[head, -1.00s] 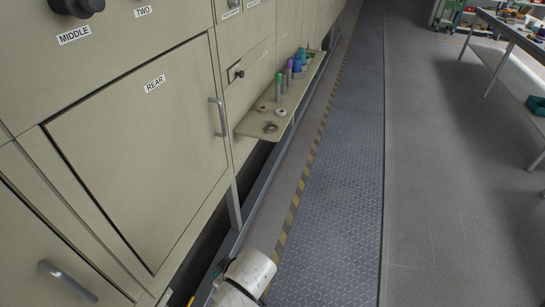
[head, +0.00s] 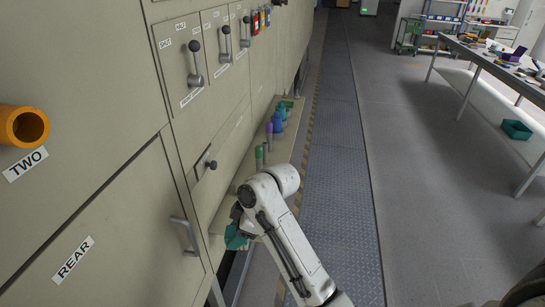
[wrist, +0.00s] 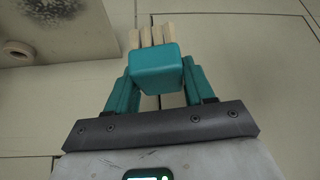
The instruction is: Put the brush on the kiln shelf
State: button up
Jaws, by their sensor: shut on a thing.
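The brush (wrist: 153,68) has a teal block-shaped body with several pale, wood-coloured strips on its far side. My gripper (wrist: 157,82) is shut on it, one teal finger on each side, in the wrist view. In the head view my gripper (head: 236,238) is at the near end of the kiln shelf (head: 228,207), a narrow beige ledge along the kiln's side. The brush cannot be told apart from the teal fingers there. In the wrist view the shelf (wrist: 85,42), with a dark stain and a pale ring, is at upper left, apart from the brush.
Coloured bottles (head: 268,134) stand farther along the shelf. A door handle (head: 186,236) and a knob (head: 211,164) stick out from the kiln wall. A workbench (head: 480,58) stands at right. The walkway (head: 340,150) between is clear.

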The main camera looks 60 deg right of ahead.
jog(key=shift+n+g+y, duration=0.3)
jog(key=shift+n+y, duration=0.1)
jog(key=shift+n, duration=0.5)
jog(key=d+r, duration=0.1)
jog(key=r, duration=0.2)
jog(key=d+r, duration=0.1)
jog(key=shift+s+d+r+p, duration=0.25)
jog(key=shift+d+r+p, duration=0.05)
jog(key=b, duration=0.4)
send_near(219, 222)
jog(key=shift+w+a, duration=0.7)
jog(key=shift+a, duration=0.05)
jog(key=shift+w+d+f, duration=0.1)
jog(key=shift+w+f, duration=0.1)
jog(key=shift+f, duration=0.2)
jog(key=shift+f+p, duration=0.3)
jog(key=shift+f, duration=1.2)
jog(key=shift+f, duration=0.1)
jog(key=o, duration=1)
